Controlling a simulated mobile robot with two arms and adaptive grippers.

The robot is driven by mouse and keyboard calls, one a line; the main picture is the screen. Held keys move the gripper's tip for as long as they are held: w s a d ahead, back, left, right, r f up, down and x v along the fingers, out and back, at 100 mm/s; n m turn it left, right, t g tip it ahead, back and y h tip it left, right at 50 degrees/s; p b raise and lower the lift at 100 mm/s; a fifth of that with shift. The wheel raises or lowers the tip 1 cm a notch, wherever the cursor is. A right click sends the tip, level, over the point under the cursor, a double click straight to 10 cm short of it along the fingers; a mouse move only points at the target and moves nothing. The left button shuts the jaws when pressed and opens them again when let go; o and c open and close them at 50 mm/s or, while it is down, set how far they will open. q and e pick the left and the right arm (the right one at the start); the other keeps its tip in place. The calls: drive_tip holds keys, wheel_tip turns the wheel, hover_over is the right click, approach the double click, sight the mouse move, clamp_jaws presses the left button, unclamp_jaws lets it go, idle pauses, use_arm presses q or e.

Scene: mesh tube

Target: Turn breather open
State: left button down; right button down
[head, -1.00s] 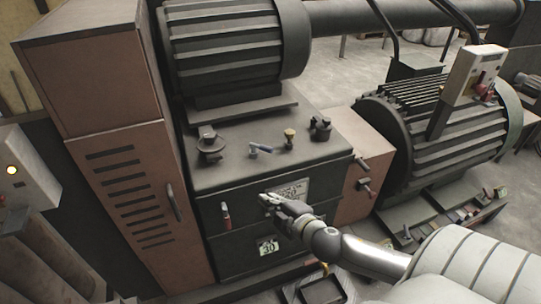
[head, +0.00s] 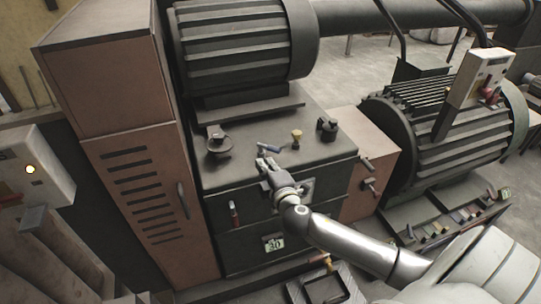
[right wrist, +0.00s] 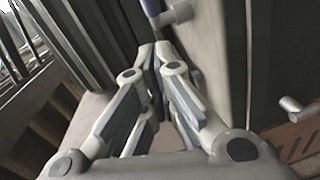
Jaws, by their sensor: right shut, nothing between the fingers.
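No label shows which one is the breather. My right gripper (head: 264,163) is shut and empty at the front edge of the tank top, just in front of the blue-handled lever. In the right wrist view, its fingers (right wrist: 155,60) are together, and the blue handle (right wrist: 152,8) shows just beyond the tips, apart from them. My left gripper is not in view.
A large ribbed motor (head: 245,45) stands behind the fittings. A brown cabinet (head: 140,190) is at the left, and a second motor (head: 455,125) with a switch box (head: 477,78) is at the right.

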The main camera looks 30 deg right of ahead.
sight(280, 151)
drive_tip(key=shift+w+d+f+p, duration=0.2)
drive_tip(key=shift+w+d+f, duration=0.05)
drive_tip(key=shift+w+d, duration=0.65)
drive_tip(key=shift+w+d+f+p, duration=0.15)
drive_tip(key=shift+w+d+f, duration=0.1)
drive_tip(key=shift+w+d, duration=0.55)
drive_tip(key=shift+s+d+n+y+b, duration=0.25)
drive_tip(key=shift+d+n+y+b, duration=0.35)
drive_tip(key=shift+y, duration=0.2)
drive_tip(key=shift+d+f+n+y+b, duration=0.15)
drive_tip(key=shift+d+n+y+b, duration=0.2)
drive_tip(key=shift+n+y+b, duration=0.25)
drive_tip(key=n+y+b, duration=0.1)
drive_tip(key=d+n+y, duration=0.1)
drive_tip(key=y, duration=0.1)
drive_tip(key=shift+w+d+b, duration=0.1)
drive_tip(key=shift+d+b, duration=0.05)
drive_tip(key=shift+b, duration=0.25)
drive_tip(key=y, duration=0.1)
drive_tip(key=d+n+y+b, duration=0.1)
drive_tip(key=shift+w+d+n+y, duration=0.15)
drive_tip(key=shift+w+n+y, duration=0.1)
drive_tip(key=shift+n+y, duration=0.05)
drive_tip(key=shift+w+d+r, duration=0.2)
drive_tip(key=shift+w+d, duration=0.05)
drive_tip(key=shift+d, duration=0.2)
drive_tip(key=shift+w+d, duration=0.1)
drive_tip(key=shift+d, duration=0.05)
